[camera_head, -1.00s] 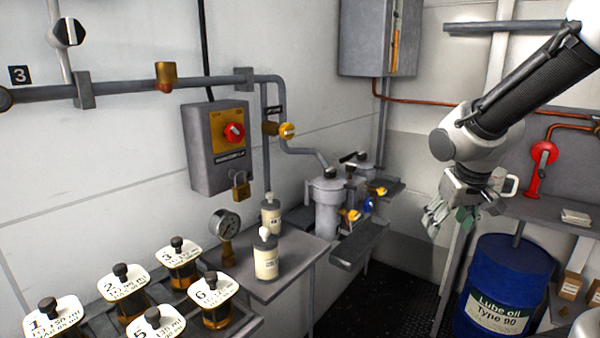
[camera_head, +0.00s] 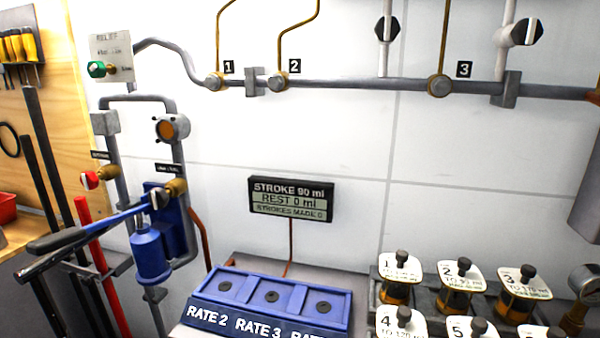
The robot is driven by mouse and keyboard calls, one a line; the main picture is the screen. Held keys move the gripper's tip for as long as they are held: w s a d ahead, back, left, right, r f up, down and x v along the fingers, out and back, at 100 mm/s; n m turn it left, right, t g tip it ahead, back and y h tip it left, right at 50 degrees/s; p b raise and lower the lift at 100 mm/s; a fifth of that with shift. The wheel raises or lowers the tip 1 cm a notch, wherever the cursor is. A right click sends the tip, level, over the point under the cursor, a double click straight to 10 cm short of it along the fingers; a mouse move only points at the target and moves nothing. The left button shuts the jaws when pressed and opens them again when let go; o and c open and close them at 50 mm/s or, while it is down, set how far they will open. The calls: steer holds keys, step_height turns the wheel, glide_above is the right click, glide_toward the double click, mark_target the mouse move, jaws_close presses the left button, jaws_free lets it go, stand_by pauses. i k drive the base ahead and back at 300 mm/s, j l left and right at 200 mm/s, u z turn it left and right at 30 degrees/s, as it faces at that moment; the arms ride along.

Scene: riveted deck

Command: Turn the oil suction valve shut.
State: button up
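Two small brass valves sit on the grey pipework at the left. One valve (camera_head: 98,178) has a red and white knob and a small black label above it. The other valve (camera_head: 165,193) has a grey-white knob and a black label above it, beside the blue hand pump (camera_head: 150,250). The labels are too small to read, so I cannot tell which is the oil suction valve. A green-knobbed relief valve (camera_head: 98,69) is above them. My gripper is not in view now.
The pump's long lever (camera_head: 90,227) projects left in front of the pipes. A red bar (camera_head: 100,265) stands below. A stroke display (camera_head: 290,200) hangs mid-wall above a blue rate tray (camera_head: 345,310). Labelled sample jars (camera_head: 458,290) stand at the right.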

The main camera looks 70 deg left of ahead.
mark_target(89, 180)
steer(key=u, duration=2.55)
